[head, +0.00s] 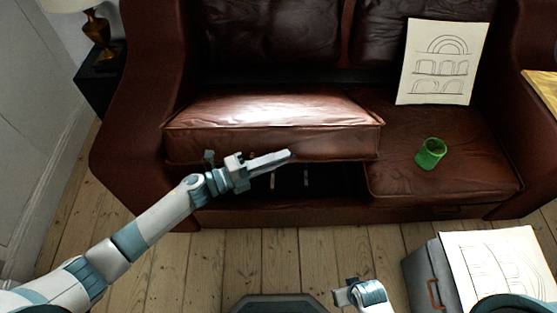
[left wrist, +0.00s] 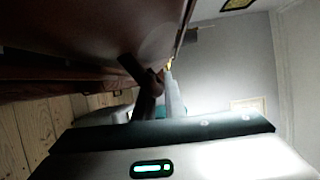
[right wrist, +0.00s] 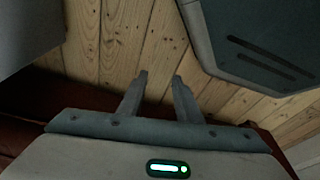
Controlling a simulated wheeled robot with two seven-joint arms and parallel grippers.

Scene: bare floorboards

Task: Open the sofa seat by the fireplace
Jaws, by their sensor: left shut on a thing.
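The brown leather sofa has its left seat (head: 270,112) raised, with a dark gap (head: 325,180) under its front edge. My left gripper (head: 285,156) is at that front edge, shut on the seat. In the left wrist view a brown leather surface (left wrist: 90,25), seemingly the seat, fills the upper left beside the fingers. The exact contact is hard to see. My right gripper (head: 350,292) is low over the floor in front of the sofa. In the right wrist view its fingers (right wrist: 160,82) are apart with bare boards between them. The fireplace is not in view.
The right seat (head: 440,180) lies flat and holds a green cup (head: 431,154) and a leaning drawing (head: 442,62). A grey box (head: 425,275) with a paper (head: 490,262) stands at front right. A lamp table (head: 100,75) is at left. Floorboards (head: 200,262) are clear in front.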

